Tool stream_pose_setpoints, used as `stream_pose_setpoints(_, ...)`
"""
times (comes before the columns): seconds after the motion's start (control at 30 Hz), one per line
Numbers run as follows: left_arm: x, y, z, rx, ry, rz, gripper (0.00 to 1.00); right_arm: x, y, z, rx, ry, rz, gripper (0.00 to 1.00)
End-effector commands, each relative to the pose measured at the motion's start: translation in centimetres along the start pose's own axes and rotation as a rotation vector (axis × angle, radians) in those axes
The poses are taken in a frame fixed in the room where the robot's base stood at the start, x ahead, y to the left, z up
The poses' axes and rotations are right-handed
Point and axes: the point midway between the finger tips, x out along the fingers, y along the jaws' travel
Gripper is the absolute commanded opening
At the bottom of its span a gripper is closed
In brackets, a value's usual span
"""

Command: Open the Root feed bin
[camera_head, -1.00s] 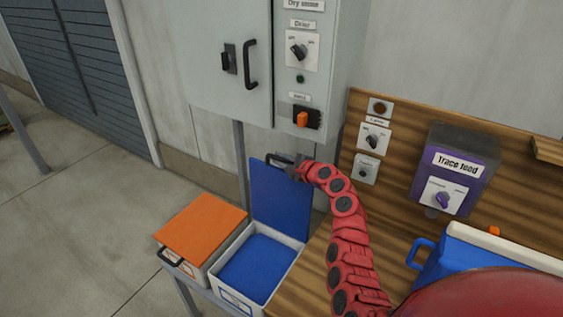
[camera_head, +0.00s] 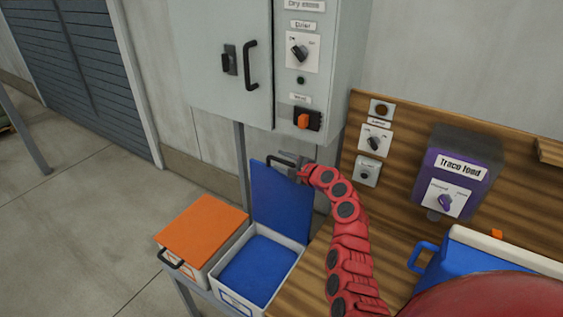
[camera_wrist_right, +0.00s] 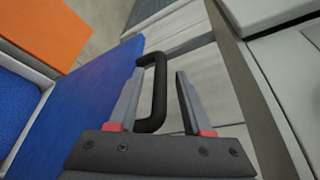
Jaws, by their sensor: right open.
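Two lidded bins stand side by side; their front labels are too small to read, so I cannot tell which is the Root feed bin. The blue-lidded bin (camera_head: 285,278) is open, with blue contents (camera_head: 258,268) showing. Its blue lid (camera_head: 281,200) stands upright at the back; it also shows in the right wrist view (camera_wrist_right: 92,105). The orange-lidded bin (camera_head: 203,235) is shut. My right gripper (camera_head: 290,160) is open at the blue lid's top edge. In the right wrist view the lid's black handle (camera_wrist_right: 158,95) sits between the open fingers. My left gripper is out of view.
A grey cabinet (camera_head: 225,65) with switches hangs just above the lid. A wooden panel (camera_head: 400,165) with knobs and a purple Trace feed box (camera_head: 460,165) is at right. A blue container with a white lid (camera_head: 455,262) sits front right. Floor at left is clear.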

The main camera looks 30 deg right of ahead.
Motion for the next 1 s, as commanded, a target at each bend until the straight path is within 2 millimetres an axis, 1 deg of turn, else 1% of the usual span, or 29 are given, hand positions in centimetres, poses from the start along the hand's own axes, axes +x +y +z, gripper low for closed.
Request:
stream_pose_setpoints(0.17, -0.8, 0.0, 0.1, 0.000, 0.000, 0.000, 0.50, -2.1, 0.2, -0.2, 0.000, 0.003, -0.003, 0.50)
stream_pose_setpoints(0.27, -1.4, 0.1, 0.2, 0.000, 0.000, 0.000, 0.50, -3.8, 0.2, -0.3, 0.000, 0.003, -0.006, 0.50)
stream_pose_setpoints(0.47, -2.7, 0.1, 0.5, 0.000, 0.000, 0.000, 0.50, -7.7, 0.1, -0.4, -0.001, 0.005, -0.009, 0.50)
stream_pose_setpoints(0.7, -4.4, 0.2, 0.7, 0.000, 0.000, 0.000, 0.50, -12.9, 0.2, -0.4, 0.000, 0.006, -0.008, 0.50)
stream_pose_setpoints(0.8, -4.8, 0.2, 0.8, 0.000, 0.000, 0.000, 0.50, -14.7, 0.1, -0.3, -0.001, 0.005, -0.007, 0.50)
stream_pose_setpoints(0.9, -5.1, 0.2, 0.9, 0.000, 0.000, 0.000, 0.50, -15.9, 0.1, -0.2, -0.001, 0.004, -0.005, 0.50)
stream_pose_setpoints(1.0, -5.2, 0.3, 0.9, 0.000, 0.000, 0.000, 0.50, -16.5, 0.1, -0.2, 0.000, 0.004, -0.002, 0.50)
